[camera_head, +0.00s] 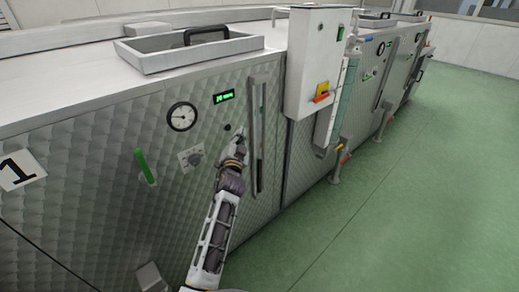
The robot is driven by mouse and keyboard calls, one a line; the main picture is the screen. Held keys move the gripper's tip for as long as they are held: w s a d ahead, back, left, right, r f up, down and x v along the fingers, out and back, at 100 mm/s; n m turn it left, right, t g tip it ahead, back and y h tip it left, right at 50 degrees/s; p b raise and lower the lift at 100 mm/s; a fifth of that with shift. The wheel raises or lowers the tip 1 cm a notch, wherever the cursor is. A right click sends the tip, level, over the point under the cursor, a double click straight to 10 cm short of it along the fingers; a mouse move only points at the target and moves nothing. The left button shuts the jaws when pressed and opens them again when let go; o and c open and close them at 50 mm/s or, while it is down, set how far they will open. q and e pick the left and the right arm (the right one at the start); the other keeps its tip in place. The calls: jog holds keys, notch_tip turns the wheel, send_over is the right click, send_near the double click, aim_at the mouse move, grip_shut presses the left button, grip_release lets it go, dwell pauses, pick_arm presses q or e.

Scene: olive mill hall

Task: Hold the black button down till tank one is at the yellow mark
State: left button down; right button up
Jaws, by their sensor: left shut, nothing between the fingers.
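Tank one (110,150) has a quilted metal front with a "1" label (19,170) at the left. A small black button (227,127) sits on this front, below the green-lit display (223,97). My left gripper (239,138) is shut and empty, its tips just right of and below the button. I cannot tell whether they touch anything. A tall, narrow level gauge (258,125) stands upright to the right of the gripper. Its level and any yellow mark are too small to make out. My right gripper is not in view.
A white control box (313,62) juts out at the right. Green floor (420,190) lies clear to the right.

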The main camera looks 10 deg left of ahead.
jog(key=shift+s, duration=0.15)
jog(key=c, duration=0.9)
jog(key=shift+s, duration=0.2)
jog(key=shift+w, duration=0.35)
